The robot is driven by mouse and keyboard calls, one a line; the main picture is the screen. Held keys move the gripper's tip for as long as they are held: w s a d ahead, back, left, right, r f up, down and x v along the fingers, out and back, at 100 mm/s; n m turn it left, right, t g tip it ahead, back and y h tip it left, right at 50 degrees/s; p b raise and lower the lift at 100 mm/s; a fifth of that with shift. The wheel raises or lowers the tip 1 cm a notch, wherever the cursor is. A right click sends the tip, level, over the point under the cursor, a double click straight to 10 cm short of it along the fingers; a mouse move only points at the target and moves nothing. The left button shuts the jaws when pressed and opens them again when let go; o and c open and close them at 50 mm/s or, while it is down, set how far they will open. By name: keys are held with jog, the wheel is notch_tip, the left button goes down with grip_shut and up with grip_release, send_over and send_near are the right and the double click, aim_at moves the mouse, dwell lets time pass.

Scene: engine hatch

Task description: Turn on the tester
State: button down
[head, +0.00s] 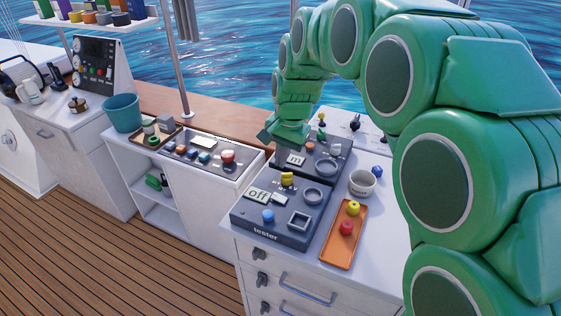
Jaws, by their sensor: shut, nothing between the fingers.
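The tester (262,226) is a dark blue-grey box with its name on the front, on the white counter in the middle of the head view. Its display (258,195) reads "off". A small white piece (280,199) sits beside the display. The top also has a yellow knob (287,179), a blue knob (268,216), a round ring (315,194) and a square frame (299,220). My gripper (283,138) is behind the tester, above the far edge of a second dark panel. It is shut and empty; its fingertips are hard to make out.
The second panel (322,172) stands directly behind the tester. An orange tray (340,250) with a yellow and a red round piece lies to its right. A white cup (362,183) and a blue piece (377,170) stand behind the tray. Left is a panel of buttons (212,165).

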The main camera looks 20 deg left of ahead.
aim_at(276, 195)
jog(key=f, duration=0.4)
jog(key=a+f, duration=0.1)
jog(key=f, duration=0.3)
jog(key=a+f, duration=0.1)
jog(key=f, duration=0.2)
jog(key=shift+f, duration=0.4)
jog(key=shift+f, duration=0.15)
jog(key=shift+w+f+h, duration=0.1)
jog(key=shift+h, duration=0.2)
jog(key=shift+d, duration=0.25)
jog(key=shift+d+r, duration=0.3)
jog(key=shift+d, duration=0.25)
